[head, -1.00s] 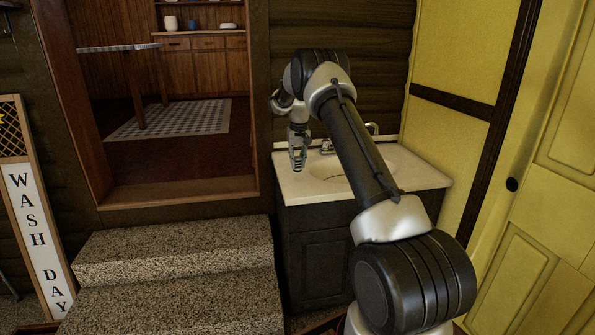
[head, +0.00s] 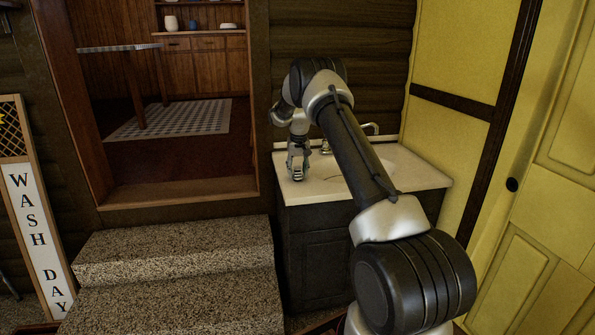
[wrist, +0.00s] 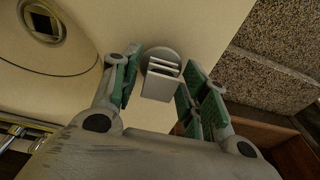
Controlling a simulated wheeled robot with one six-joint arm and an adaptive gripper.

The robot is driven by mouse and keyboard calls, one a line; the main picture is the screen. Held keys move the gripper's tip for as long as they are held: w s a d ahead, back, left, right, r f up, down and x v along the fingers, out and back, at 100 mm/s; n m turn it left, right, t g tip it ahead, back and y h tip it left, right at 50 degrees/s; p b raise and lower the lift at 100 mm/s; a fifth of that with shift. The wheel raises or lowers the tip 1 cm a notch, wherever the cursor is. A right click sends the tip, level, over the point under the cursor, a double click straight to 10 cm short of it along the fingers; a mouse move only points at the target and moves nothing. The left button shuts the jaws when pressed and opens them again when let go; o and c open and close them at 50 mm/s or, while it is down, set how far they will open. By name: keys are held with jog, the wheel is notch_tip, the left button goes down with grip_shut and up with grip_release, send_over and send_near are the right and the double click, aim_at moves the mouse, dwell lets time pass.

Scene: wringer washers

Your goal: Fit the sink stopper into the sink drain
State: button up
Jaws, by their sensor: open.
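The sink stopper (wrist: 160,76) is a pale grey piece with a round disc and a ridged block-like grip. In the wrist view it lies on the cream counter, near the sink. My gripper (wrist: 159,82) is open, with its green-padded fingers on either side of the stopper in the picture. I cannot tell whether a finger touches it. The sink drain (wrist: 43,22) is a metal ring with a dark opening in the basin, at the upper left of the wrist view. In the head view my gripper (head: 298,172) is low over the counter's left end, and the stopper cannot be made out.
The cream sink counter (head: 425,177) sits on a dark cabinet, with a faucet (head: 372,129) at the back. My arm covers part of the basin. Stone steps (head: 175,250) stand to the left. A yellow door (head: 550,200) stands to the right.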

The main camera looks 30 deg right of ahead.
aim_at(298, 178)
notch_tip(298, 178, up, 12)
jog(key=s, duration=0.2)
jog(key=s+a+r+n+t, duration=0.1)
jog(key=s+a+r, duration=0.3)
jog(key=s+r, duration=0.5)
jog(key=s+a+r, duration=0.4)
jog(key=s+r, duration=0.5)
jog(key=s+a+r+n+t, duration=0.1)
jog(key=s+a+r, duration=0.15)
jog(key=s, duration=1.35)
jog(key=s+a+f, duration=0.1)
jog(key=s+f, duration=0.2)
jog(key=s, duration=0.5)
jog(key=s+a+f+n, duration=0.1)
jog(key=s+a+f, duration=0.1)
jog(key=s, duration=0.6)
jog(key=shift+s+f+t, duration=0.3)
jog(key=shift+f, duration=0.45)
jog(key=shift+o, duration=0.3)
